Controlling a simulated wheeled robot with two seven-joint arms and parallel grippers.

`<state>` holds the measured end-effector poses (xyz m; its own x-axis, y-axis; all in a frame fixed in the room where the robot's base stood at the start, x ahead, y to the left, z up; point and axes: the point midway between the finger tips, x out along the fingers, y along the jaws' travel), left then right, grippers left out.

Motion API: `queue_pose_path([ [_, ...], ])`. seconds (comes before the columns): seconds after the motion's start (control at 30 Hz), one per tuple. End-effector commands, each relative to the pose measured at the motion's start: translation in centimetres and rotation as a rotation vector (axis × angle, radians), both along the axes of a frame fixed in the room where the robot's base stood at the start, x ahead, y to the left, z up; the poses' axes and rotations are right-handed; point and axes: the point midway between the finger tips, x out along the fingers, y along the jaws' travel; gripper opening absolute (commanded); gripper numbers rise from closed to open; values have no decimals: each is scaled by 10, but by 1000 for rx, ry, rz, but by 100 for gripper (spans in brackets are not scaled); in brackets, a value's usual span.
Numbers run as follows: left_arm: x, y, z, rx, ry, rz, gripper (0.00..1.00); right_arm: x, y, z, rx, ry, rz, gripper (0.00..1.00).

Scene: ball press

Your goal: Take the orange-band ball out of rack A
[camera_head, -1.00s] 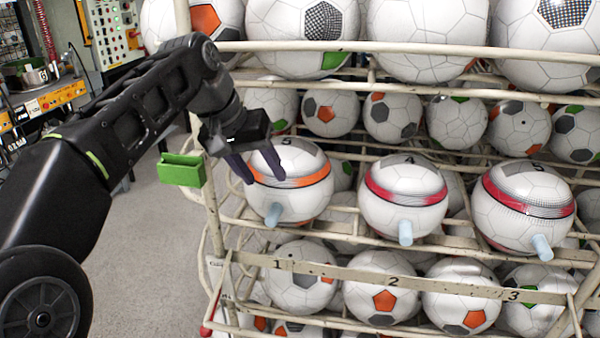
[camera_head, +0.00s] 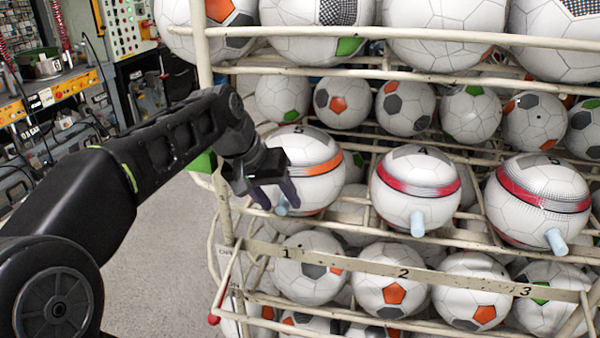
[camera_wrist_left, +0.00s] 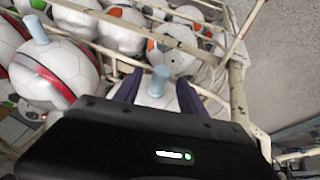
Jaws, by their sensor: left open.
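The orange-band ball (camera_head: 318,158) sits at the left end of the middle rack row, white with an orange stripe and a pale blue peg (camera_head: 282,207) on its front. My left gripper (camera_head: 276,199) is open in front of the ball's left side, its fingertips close to the peg. In the left wrist view the peg (camera_wrist_left: 160,76) shows between the two spread fingers (camera_wrist_left: 159,92). Most of the ball is hidden there behind the gripper body. I cannot tell whether the fingers touch the ball. My right gripper is not in view.
Two red-band balls (camera_head: 416,170) (camera_head: 525,185) with similar pegs sit to the right in the same row. Cream rack rails (camera_head: 400,272) run above and below, with more balls behind. A green box (camera_head: 203,162) is partly hidden by my arm. Floor (camera_head: 160,250) is clear at left.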

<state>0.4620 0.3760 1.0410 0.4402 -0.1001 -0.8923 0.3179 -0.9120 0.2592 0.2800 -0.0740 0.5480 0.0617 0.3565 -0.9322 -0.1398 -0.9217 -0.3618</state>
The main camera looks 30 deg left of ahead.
Motion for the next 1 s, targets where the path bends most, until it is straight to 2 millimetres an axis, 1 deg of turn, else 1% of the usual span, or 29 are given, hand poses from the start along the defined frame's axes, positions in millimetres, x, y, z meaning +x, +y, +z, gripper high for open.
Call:
queue_pose_path([
  [0.1,3,0,-6,0,1,1,48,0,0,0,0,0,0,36],
  [0.37,3,0,-6,1,0,0,48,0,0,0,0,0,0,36],
  [0.47,5,-1,-10,0,1,1,48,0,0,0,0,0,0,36],
  [0.57,9,-2,-20,-1,3,0,48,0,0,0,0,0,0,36],
  [0.7,18,-4,-38,0,3,0,48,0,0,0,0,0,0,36],
  [0.8,23,-5,-48,0,2,0,48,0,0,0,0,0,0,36],
  [1.0,25,-5,-51,1,0,0,48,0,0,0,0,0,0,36],
])
